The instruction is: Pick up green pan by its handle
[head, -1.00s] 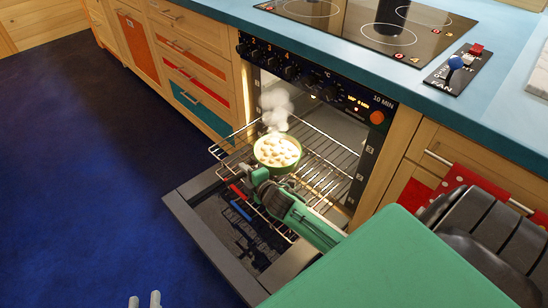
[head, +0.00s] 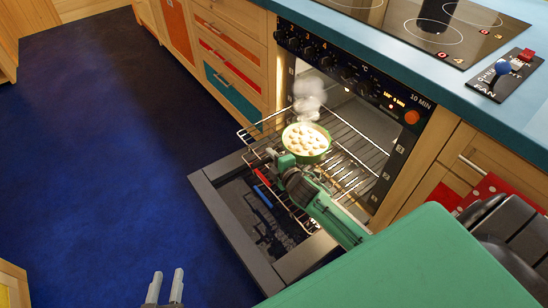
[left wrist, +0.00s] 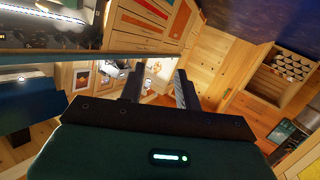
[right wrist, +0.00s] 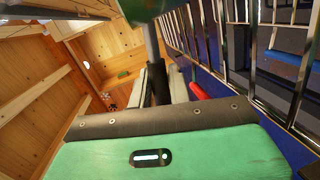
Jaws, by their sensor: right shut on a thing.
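The green pan (head: 306,142), full of pale round pieces and steaming, is at the pulled-out oven rack (head: 345,165). My right gripper (head: 285,165) is at its near side. In the right wrist view, the right gripper (right wrist: 160,90) is shut on the pan's dark handle (right wrist: 154,50), with the pan's green underside (right wrist: 147,8) above. I cannot tell whether the pan touches the rack. My left gripper (head: 166,288) is low in the head view, open and empty, far from the pan. Its parted fingers (left wrist: 158,90) also show in the left wrist view.
The oven door (head: 235,230) is folded down below the rack. A red bar (head: 257,176) and a blue bar (head: 262,197) lie near it. The counter with the hob (head: 430,25) stands above the oven. The blue floor (head: 100,150) at left is clear.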

